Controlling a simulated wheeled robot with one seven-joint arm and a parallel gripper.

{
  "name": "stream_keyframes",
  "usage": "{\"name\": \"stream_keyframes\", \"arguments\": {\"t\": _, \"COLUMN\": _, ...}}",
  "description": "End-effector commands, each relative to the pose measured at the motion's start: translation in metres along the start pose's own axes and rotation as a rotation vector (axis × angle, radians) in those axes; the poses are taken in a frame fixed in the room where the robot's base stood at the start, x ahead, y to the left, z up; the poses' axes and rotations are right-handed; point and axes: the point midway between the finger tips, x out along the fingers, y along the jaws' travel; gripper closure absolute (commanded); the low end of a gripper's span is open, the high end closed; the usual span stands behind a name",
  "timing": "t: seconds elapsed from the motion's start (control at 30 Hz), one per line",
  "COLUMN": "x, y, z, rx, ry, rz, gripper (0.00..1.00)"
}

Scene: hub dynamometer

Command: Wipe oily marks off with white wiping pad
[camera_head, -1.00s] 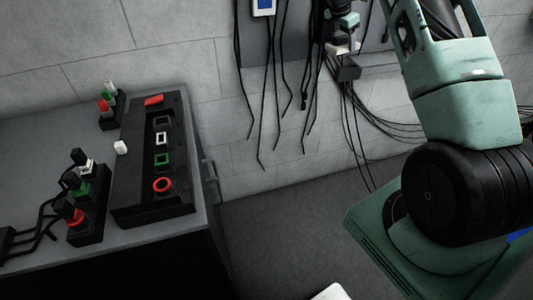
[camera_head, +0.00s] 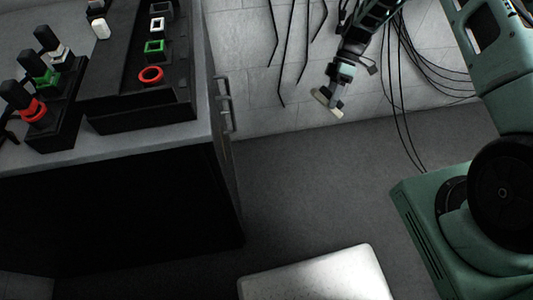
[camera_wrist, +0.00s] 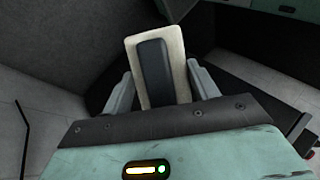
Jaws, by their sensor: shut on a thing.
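My gripper (camera_head: 333,95) is in the upper right of the head view, in the air in front of the wall and above the floor. It is shut on the white wiping pad (camera_head: 323,103), a pale flat plate. In the wrist view the pad (camera_wrist: 174,40) shows its pale board with a dark raised handle (camera_wrist: 153,72) between the two fingers of my gripper (camera_wrist: 160,88). The pad's wiping face is turned away from the wrist camera. I cannot make out any oily marks in either view.
A grey-topped cabinet (camera_head: 150,155) with a side handle stands at left. It carries a black panel (camera_head: 138,108) with coloured square and round parts, and a block of knobs (camera_head: 50,85). A pale flat surface (camera_head: 318,280) lies at the bottom. Cables hang along the wall; floor between is clear.

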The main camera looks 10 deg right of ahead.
Motion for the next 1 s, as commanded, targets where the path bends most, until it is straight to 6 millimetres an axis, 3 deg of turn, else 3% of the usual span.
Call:
{"name": "stream_keyframes", "arguments": {"t": 0.03, "x": 0.032, "y": -0.002, "z": -0.010, "rx": 0.018, "ry": 0.078, "rz": -0.044, "gripper": 0.59}}
{"name": "stream_keyframes", "arguments": {"t": 0.2, "x": 0.106, "y": -0.037, "z": -0.062, "rx": 0.054, "ry": 0.356, "rz": -0.164, "gripper": 0.59}}
{"name": "stream_keyframes", "arguments": {"t": 0.4, "x": 0.163, "y": -0.086, "z": -0.116, "rx": 0.050, "ry": 0.606, "rz": -0.249, "gripper": 0.59}}
{"name": "stream_keyframes", "arguments": {"t": 0.63, "x": 0.183, "y": -0.122, "z": -0.146, "rx": 0.026, "ry": 0.719, "rz": -0.287, "gripper": 0.59}}
{"name": "stream_keyframes", "arguments": {"t": 1.0, "x": 0.194, "y": -0.132, "z": -0.173, "rx": 0.021, "ry": 0.726, "rz": -0.289, "gripper": 0.59}}
